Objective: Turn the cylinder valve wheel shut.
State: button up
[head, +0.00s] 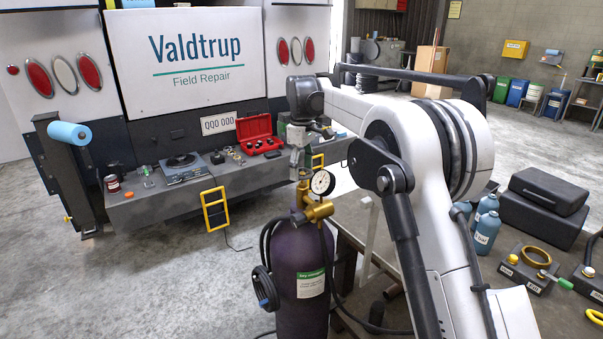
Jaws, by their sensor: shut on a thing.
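A dark purple gas cylinder (299,268) stands upright in the middle foreground, with a green and white label. A brass valve and regulator (317,211) sit on its top, with a round white pressure gauge (322,183) at the right. My gripper (299,176) points straight down over the valve, left of the gauge. Its fingers are shut on the valve wheel at the top of the brass stem. The wheel is small and mostly hidden by the fingers, so its turn cannot be read.
A black hose (268,240) hangs at the cylinder's left side. A grey truck-tail bench (165,200) behind holds a red open case (257,130), a scale and small parts. Floor at left is clear.

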jog(key=m+b, duration=0.1)
jog(key=m, duration=0.5)
jog(key=shift+w+d+m, duration=0.1)
jog(key=shift+m, duration=0.2)
jog(key=m+b, duration=0.1)
jog(key=m, duration=1.1)
jog(key=shift+d+m+b, duration=0.15)
jog(key=shift+m+b, duration=0.15)
jog(key=shift+b, duration=0.1)
jog(key=m, duration=0.5)
jog(key=shift+m, duration=0.4)
jog(key=o, duration=0.9)
jog(key=shift+r, duration=0.1)
